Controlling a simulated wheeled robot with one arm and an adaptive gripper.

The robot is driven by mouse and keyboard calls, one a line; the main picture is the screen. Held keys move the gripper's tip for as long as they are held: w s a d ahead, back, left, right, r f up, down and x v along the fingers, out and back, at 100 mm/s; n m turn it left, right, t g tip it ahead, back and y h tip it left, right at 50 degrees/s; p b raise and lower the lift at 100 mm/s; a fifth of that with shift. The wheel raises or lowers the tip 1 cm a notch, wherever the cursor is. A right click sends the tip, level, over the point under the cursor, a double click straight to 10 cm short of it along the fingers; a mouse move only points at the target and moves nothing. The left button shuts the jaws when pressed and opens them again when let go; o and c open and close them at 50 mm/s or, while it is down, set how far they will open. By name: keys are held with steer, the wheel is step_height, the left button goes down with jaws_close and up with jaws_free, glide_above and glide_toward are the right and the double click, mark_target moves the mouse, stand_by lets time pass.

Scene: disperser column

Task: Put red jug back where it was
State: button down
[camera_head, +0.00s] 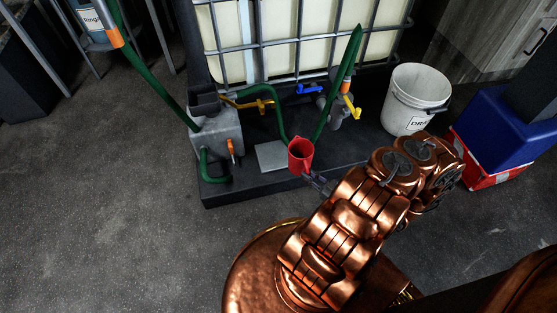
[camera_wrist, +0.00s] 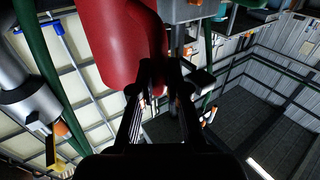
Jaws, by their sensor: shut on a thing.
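The red jug (camera_head: 300,158) is held by my gripper (camera_head: 314,179) above the front part of the dark platform (camera_head: 262,183). Its open top shows in the head view. In the wrist view the jug (camera_wrist: 115,45) fills the upper middle, and the fingers of my gripper (camera_wrist: 160,80) are closed at its lower right side. The exact grip spot, probably the handle, is partly hidden by the fingers. A flat grey plate (camera_head: 271,156) lies on the platform just left of the jug. I cannot tell whether the jug touches anything below.
A caged white tank (camera_head: 285,40) stands behind, with a yellow-handled valve (camera_head: 351,107) and green hoses (camera_head: 335,85) close to the jug. A grey pump box (camera_head: 217,133) is at left, a white bucket (camera_head: 415,100) at right. Floor at front left is clear.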

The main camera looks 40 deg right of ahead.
steer(key=shift+w+a+f+b, duration=0.35)
steer(key=shift+w+f+b, duration=0.75)
steer(key=shift+w, duration=1.2)
steer(key=shift+w+a+f+b, duration=0.35)
steer(key=shift+w+f+b, duration=0.2)
steer(key=shift+w+b, duration=1.4)
steer(key=shift+w+a+f+b, duration=0.35)
steer(key=shift+w+f+b, duration=0.55)
steer(key=shift+w, duration=1.75)
steer(key=shift+r, duration=0.1)
steer(key=c, duration=1.2)
jaws_free()
steer(key=shift+o, duration=0.2)
